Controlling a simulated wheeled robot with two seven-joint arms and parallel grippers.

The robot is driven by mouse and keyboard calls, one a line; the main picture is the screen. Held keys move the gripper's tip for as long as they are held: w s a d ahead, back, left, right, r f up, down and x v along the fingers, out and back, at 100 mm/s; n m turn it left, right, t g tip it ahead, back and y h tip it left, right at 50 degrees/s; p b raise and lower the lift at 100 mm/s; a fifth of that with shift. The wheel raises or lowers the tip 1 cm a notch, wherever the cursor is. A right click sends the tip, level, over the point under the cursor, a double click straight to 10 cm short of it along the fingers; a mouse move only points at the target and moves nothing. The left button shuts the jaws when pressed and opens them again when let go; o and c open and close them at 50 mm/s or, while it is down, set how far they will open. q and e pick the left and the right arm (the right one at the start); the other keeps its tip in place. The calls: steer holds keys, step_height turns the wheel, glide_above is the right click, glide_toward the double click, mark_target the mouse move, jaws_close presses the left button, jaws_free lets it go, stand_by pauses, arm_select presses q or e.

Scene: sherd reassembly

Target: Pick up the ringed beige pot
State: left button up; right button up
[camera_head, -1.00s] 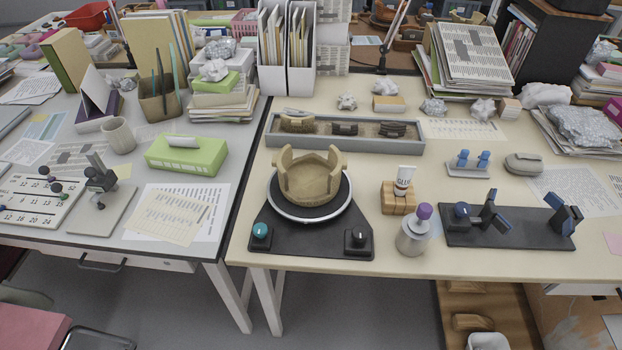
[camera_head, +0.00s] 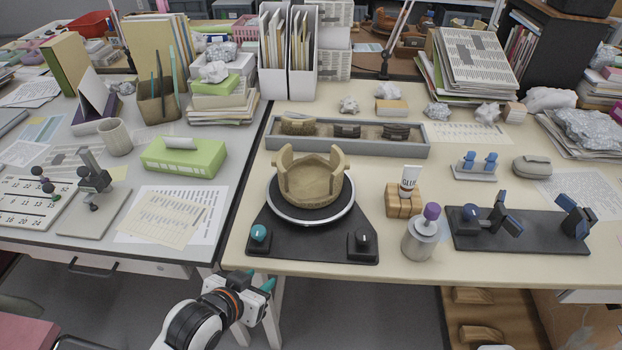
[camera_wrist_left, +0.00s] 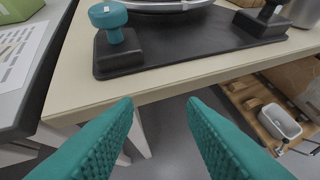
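The ringed beige pot (camera_head: 311,181) sits on a round turntable with a metal rim (camera_head: 310,218), on a black base (camera_head: 312,246). Its wall is broken, with a gap at the front and raised pieces at the sides. My left gripper (camera_head: 259,281) is low, in front of the table's front edge and below the turntable base, apart from the pot. In the left wrist view its two teal fingers (camera_wrist_left: 160,120) are wide apart with nothing between them. The pot is out of that view, where only the turntable's edge shows. My right gripper is in neither view.
A teal knob (camera_head: 259,233) and a black knob (camera_head: 362,238) stand on the base's front corners. A grey tray of sherds (camera_head: 416,149) lies behind the pot. A glue tube on a wooden block (camera_head: 404,202) and a purple-topped jar (camera_head: 421,238) stand right.

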mark_target(332, 179)
arm_select(q)
steer(key=w+d+r+m+t+h, duration=0.1)
steer(key=w+d+r+h, duration=0.1)
steer(key=w, duration=0.3)
steer(key=w+d+r+m+t+h, duration=0.1)
steer(key=w+d+r+t+h, duration=0.1)
steer(key=w+d+r, duration=0.2)
steer(key=w+d+r+m+t+h, duration=0.1)
steer(key=w+d+r+t+h, duration=0.1)
steer(key=w, duration=0.4)
steer(key=shift+w+d+r+h, duration=0.15)
steer(key=shift+d+r+h, duration=0.55)
steer(key=shift+r, duration=0.4)
steer(key=shift+x, duration=3.2)
steer(key=shift+d+f, duration=0.15)
jaws_close()
